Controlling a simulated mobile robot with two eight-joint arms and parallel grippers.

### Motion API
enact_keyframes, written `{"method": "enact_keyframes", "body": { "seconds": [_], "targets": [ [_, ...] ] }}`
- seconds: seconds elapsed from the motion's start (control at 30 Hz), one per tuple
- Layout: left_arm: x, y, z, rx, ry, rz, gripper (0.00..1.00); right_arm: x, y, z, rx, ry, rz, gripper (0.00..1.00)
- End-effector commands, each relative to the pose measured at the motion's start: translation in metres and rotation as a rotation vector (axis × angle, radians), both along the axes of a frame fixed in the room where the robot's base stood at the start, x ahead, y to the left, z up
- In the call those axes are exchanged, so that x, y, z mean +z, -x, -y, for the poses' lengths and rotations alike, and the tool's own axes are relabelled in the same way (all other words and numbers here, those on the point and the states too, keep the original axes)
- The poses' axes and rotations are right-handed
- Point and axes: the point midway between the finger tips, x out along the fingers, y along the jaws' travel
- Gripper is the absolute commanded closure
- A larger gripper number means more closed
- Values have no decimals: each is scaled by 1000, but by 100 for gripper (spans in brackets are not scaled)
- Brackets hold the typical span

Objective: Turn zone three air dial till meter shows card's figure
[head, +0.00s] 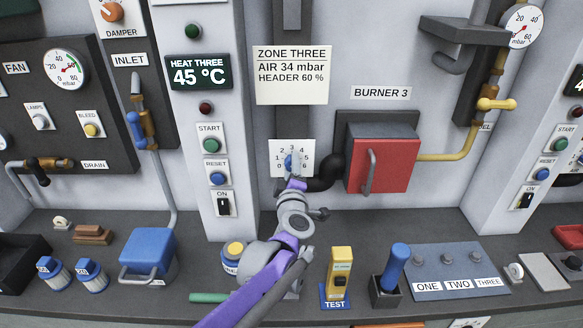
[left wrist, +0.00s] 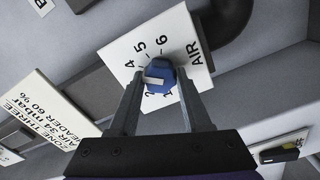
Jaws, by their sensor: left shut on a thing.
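The zone three air dial is a blue knob (left wrist: 160,76) on a white numbered plate (head: 305,147) marked AIR. My left gripper (head: 290,182) is shut on this knob, with one finger on either side of it in the left wrist view (left wrist: 160,84). The knob has a pale mark, but its exact reading is unclear. The card (head: 291,75) reads ZONE THREE, AIR 34 mbar, HEADER 60 %. A round mbar meter (head: 522,26) is at the upper right; its needle is too small to read. My right gripper is not in view.
A red BURNER 3 box (head: 382,158) with a handle and a black elbow pipe (head: 325,174) sit close right of the dial. Another mbar gauge (head: 65,69) is on the FAN panel. The bench below holds a yellow tester (head: 340,272) and a blue-handled lever (head: 395,267).

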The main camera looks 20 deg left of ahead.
Motion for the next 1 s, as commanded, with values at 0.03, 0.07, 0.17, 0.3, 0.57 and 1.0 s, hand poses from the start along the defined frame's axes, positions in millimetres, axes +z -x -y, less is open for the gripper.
{"method": "enact_keyframes", "body": {
  "seconds": [0.03, 0.07, 0.17, 0.3, 0.57, 1.0],
  "targets": [
    [0, 0, 0, 0, 3, 1, 100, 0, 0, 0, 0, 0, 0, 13],
    [0, 0, 0, 0, 3, 1, 100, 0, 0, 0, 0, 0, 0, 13],
    [0, 0, 0, -1, 2, 0, 100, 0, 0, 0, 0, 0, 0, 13],
    [0, 0, 0, -1, 2, 0, 39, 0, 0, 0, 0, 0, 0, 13],
    [0, 0, 0, 0, 1, 0, 22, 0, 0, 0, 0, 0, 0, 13],
    [-1, 42, 13, -4, 1, -1, 22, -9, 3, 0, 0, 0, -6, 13]
  ]
}}
